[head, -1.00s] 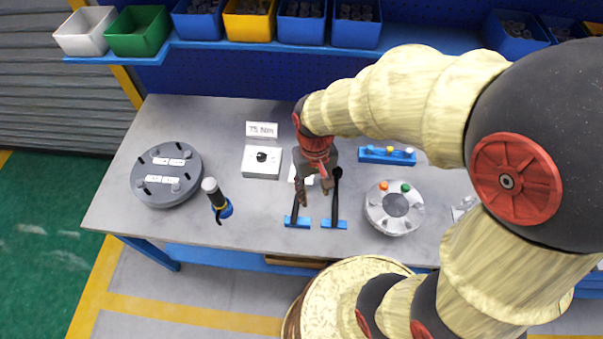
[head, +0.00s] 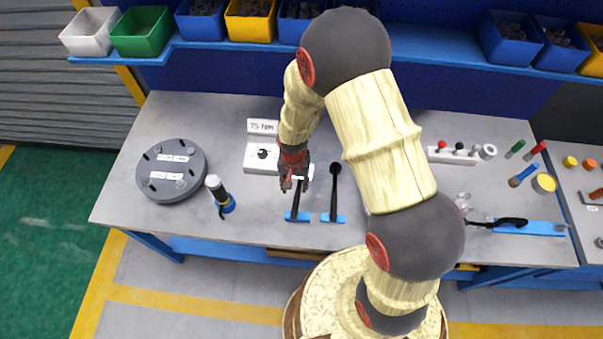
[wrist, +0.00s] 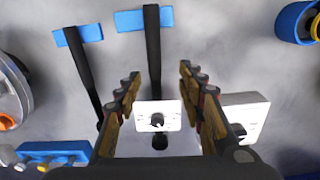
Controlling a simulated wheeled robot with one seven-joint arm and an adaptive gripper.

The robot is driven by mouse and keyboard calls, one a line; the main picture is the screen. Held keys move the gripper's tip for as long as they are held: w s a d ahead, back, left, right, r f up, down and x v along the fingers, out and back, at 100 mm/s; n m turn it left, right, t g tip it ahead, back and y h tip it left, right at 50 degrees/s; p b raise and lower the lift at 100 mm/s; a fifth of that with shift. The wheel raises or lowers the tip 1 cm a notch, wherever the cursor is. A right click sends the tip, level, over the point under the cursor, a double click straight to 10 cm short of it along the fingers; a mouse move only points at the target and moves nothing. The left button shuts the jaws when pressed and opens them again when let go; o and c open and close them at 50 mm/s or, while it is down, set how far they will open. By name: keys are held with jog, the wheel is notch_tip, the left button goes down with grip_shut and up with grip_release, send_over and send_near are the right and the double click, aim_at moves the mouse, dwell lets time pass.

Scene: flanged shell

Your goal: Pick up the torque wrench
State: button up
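Two long black wrenches lie side by side on the table, each with its lower end on a blue block. The left wrench (head: 296,202) is under my gripper (head: 291,186); the right wrench (head: 335,190) lies clear beside it. I cannot tell by marking which is the torque wrench. In the wrist view, my gripper (wrist: 158,78) is open and empty. The left wrench's shaft (wrist: 152,45) runs between its fingers, with a white knobbed piece (wrist: 144,116) near its far end. The right wrench (wrist: 82,70) lies outside the fingers. Contact is not visible.
A white box with a black knob (head: 258,163) and a 75 Nm sign (head: 262,126) stand behind my gripper. A grey round flange (head: 172,182) and a blue-black tool (head: 220,196) are at left. Another black-handled tool (head: 510,222) lies on a blue base at right.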

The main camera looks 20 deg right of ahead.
aim_at(297, 194)
jog(key=f, duration=0.7)
jog(key=shift+s+d, duration=0.3)
jog(key=shift+s, duration=0.05)
jog(key=shift+c, duration=0.3)
grip_shut()
